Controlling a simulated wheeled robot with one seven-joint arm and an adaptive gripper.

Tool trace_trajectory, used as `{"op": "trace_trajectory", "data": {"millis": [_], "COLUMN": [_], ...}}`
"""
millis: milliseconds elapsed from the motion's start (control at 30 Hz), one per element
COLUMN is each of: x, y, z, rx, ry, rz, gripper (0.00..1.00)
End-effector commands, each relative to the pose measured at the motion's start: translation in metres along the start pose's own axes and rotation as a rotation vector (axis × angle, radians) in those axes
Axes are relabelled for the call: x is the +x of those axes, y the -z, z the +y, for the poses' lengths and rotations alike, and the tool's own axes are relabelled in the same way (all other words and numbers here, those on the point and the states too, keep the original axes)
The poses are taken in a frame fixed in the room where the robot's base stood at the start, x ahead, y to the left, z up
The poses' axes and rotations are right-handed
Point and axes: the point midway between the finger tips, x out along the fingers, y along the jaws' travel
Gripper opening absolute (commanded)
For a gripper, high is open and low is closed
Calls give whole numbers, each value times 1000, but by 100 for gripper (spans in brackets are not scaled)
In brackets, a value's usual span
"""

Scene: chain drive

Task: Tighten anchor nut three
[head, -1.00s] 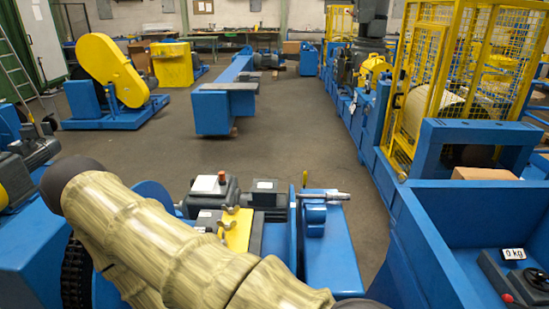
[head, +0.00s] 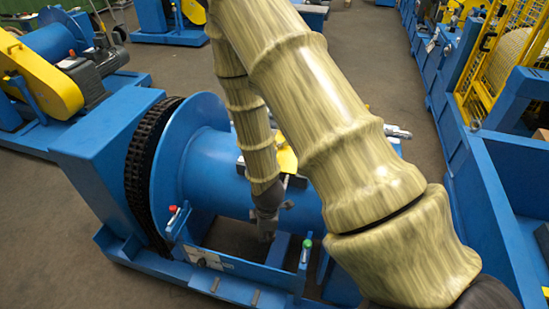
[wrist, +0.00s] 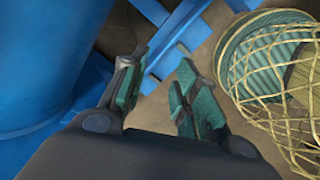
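The chain drive has a blue drum (head: 205,155) with a dark chain (head: 150,150) around its left end. It stands on a blue base frame (head: 235,290). My gripper (head: 267,238) points down at the near side of the drum, just above the frame. In the wrist view my gripper's two teal-padded fingers (wrist: 156,92) are apart, with nothing seen between them. A blue frame bar (wrist: 180,35) lies beyond the fingertips, and the drum (wrist: 40,60) is at left. I cannot make out anchor nut three; my arm and gripper cover part of the frame.
A red-tipped post (head: 173,210) and a green-tipped post (head: 306,246) stand at the near frame. A net-covered teal round thing (wrist: 270,60) is right of the fingers in the wrist view. Blue machinery (head: 490,180) lines the right side; open floor (head: 385,85) lies behind.

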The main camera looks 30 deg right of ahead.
Motion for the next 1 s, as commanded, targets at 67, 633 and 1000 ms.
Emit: {"op": "trace_trajectory", "data": {"millis": [67, 633, 1000], "x": [-17, -175, -178], "y": [2, -26, -34], "z": [36, 203, 217], "rx": [-159, -1084, -1157], "ry": [-33, -117, -107], "rz": [-13, -284, -318], "gripper": [30, 30, 30]}}
